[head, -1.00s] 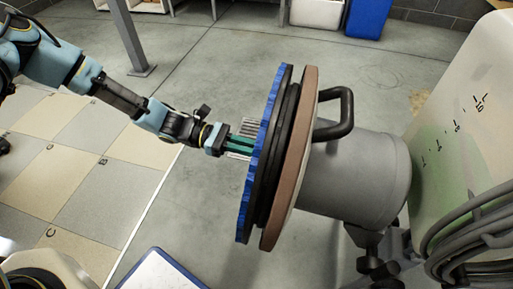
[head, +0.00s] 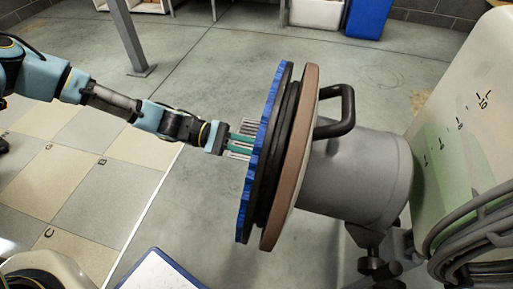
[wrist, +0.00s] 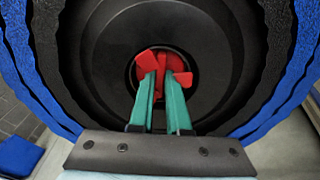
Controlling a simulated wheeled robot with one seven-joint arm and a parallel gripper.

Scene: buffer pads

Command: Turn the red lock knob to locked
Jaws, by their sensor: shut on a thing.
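The red lock knob (wrist: 163,64) sits in the round recess at the centre of the black disc in the wrist view. Its raised bar stands roughly upright in the picture, leaning slightly. My gripper (wrist: 163,78) has its two green fingers shut on the knob's bar, one on each side. In the head view my gripper (head: 240,143) reaches into the disc's face from the left, and the knob is hidden there behind the blue-rimmed pad (head: 261,150). No locked or unlocked marking is readable.
A brown-edged disc (head: 292,160) backs the pad, joined to a grey cylinder (head: 360,180) with a black handle (head: 338,112). A pale panel (head: 455,130) and coiled hoses (head: 480,225) stand at the right.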

